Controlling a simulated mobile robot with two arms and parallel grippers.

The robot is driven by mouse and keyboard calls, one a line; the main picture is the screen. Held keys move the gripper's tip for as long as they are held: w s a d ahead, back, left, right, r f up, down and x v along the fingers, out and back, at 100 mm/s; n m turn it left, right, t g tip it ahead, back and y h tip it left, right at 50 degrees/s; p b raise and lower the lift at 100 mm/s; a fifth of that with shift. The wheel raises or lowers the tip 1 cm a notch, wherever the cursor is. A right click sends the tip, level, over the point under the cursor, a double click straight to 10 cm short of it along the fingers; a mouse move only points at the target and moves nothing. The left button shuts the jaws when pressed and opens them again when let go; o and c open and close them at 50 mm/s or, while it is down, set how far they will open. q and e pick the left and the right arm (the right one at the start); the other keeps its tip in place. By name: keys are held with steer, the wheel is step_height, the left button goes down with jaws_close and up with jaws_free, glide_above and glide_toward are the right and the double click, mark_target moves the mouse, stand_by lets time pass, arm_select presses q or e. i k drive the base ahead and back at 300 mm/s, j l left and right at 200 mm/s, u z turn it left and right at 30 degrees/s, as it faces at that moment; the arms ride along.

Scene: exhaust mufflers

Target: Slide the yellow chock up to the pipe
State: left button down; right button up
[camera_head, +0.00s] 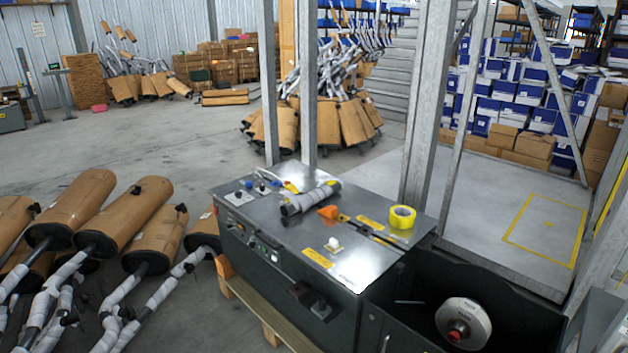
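A short pipe (311,198) wrapped in grey-white lies at a slant on the metal top of a dark machine (345,258). A small yellow piece (291,187) sits close to the pipe's far left side; it may be the yellow chock, but it is too small to tell its shape or whether it touches the pipe. An orange wedge-like block (328,212) sits at the near right side of the pipe, touching or almost touching it. Neither of my grippers is in view.
A yellow tape roll (402,217) lies on the right of the machine top, and a small white piece (334,244) near its middle. An open dark bin with a white reel (463,323) adjoins at right. Steel posts (308,90) stand behind. Mufflers (125,215) crowd the left floor.

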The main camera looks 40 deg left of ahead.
mark_target(292, 187)
steer(key=i+j+z, duration=0.25)
steer(key=j, duration=1.15)
steer(key=k+j+z, duration=0.1)
steer(key=j+z, duration=0.2)
steer(key=j, duration=1.05)
